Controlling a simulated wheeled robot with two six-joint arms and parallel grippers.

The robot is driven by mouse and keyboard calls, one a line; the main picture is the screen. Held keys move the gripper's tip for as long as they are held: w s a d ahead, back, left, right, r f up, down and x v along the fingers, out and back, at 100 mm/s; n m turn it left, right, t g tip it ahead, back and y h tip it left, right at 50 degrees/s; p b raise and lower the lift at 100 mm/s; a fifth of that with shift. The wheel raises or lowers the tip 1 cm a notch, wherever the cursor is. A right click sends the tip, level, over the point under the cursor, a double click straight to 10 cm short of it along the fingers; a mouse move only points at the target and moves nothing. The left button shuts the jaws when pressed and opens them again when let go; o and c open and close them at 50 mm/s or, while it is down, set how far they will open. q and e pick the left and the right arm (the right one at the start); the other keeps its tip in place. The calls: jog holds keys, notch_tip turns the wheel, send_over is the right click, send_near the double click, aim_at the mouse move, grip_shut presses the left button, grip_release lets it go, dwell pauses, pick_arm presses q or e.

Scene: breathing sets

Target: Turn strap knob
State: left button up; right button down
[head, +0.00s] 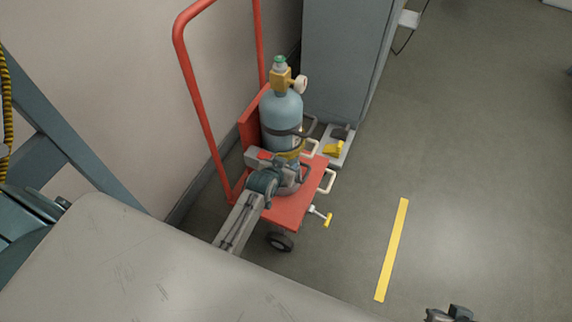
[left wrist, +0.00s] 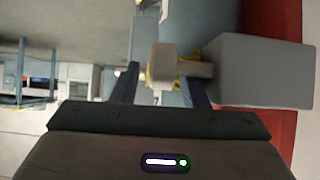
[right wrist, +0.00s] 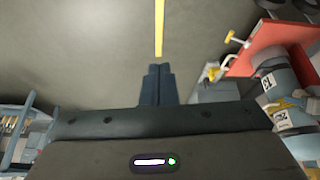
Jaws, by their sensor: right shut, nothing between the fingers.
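The blue-grey gas cylinder (head: 281,112) stands upright on the red cart (head: 285,212), with a dark strap (head: 284,132) around it. My left gripper (head: 292,174) is low beside the cylinder on the near side. In the left wrist view its fingers are open, and a pale knob (left wrist: 163,65) on a short stem shows between them. Gaps show on both sides of the knob. The stem runs to a grey block (left wrist: 260,72). In the head view my gripper hides this spot. My right gripper (right wrist: 157,85) is shut and empty over the floor, away from the cart.
A yellow-ended fitting (head: 328,220) sticks out at the cart's right side. The cart's red handle (head: 196,95) rises near the wall. A grey cabinet (head: 340,60) stands behind.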

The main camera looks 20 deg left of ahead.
pick_arm(q)
jog(key=p+v, duration=0.1)
jog(key=v, duration=0.9)
jog(key=shift+s+r+p, duration=0.2)
jog(key=shift+s+p, duration=0.15)
pick_arm(e)
jog(key=shift+s+d+r+g+h, duration=0.5)
jog(key=shift+s+d+r+g, duration=0.05)
jog(key=shift+d+g, duration=0.2)
